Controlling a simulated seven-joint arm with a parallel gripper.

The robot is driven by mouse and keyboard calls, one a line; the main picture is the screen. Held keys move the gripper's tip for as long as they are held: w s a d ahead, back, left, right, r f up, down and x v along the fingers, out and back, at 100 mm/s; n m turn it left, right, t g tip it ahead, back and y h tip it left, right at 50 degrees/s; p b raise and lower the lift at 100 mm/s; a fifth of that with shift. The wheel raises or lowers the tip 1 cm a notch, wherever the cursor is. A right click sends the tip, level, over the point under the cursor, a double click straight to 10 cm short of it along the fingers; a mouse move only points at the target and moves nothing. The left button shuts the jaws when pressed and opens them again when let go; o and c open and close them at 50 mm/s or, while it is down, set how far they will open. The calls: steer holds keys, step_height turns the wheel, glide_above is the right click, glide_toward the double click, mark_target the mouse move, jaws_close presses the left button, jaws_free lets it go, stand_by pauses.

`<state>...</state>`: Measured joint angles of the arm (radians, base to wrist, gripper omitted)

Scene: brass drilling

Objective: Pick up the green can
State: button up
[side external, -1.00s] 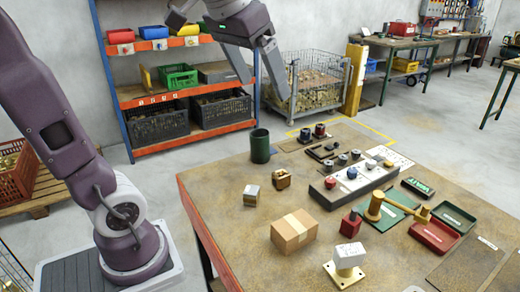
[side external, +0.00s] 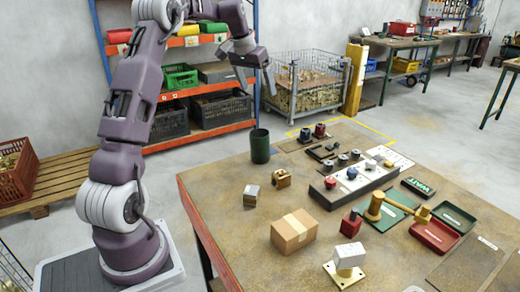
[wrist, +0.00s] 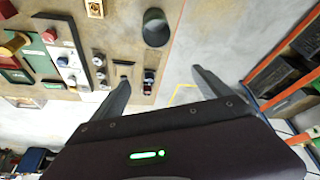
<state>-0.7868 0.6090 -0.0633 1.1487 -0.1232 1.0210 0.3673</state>
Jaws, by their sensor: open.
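The green can (side external: 260,146) is a dark green, open-topped cylinder standing upright near the far left corner of the workbench. It also shows in the wrist view (wrist: 156,28), at the top, seen from above with its dark opening visible. My gripper (side external: 256,92) is open and empty. It is raised above and behind the can in the side view, clear of the bench. In the wrist view its two fingers (wrist: 160,82) are spread apart, with the can beyond them and not between them.
A cardboard box (side external: 294,231), small brass blocks (side external: 282,179) and a long fixture with knobs (side external: 350,180) stand on the bench. A blue-and-orange shelf (side external: 200,138) with crates and a wire cage (side external: 308,85) stand behind. The bench around the can is fairly clear.

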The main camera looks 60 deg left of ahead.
glide_toward(257, 132)
steer(key=f, duration=0.2)
steer(key=w+d+f, duration=0.1)
steer(key=f, duration=0.1)
steer(key=d+f, duration=0.1)
steer(key=f, duration=0.2)
steer(key=shift+w+d, duration=0.2)
steer(key=x, duration=0.7)
steer(key=shift+w+a+r, duration=0.1)
steer(key=shift+a, duration=0.05)
steer(key=c, duration=1.5)
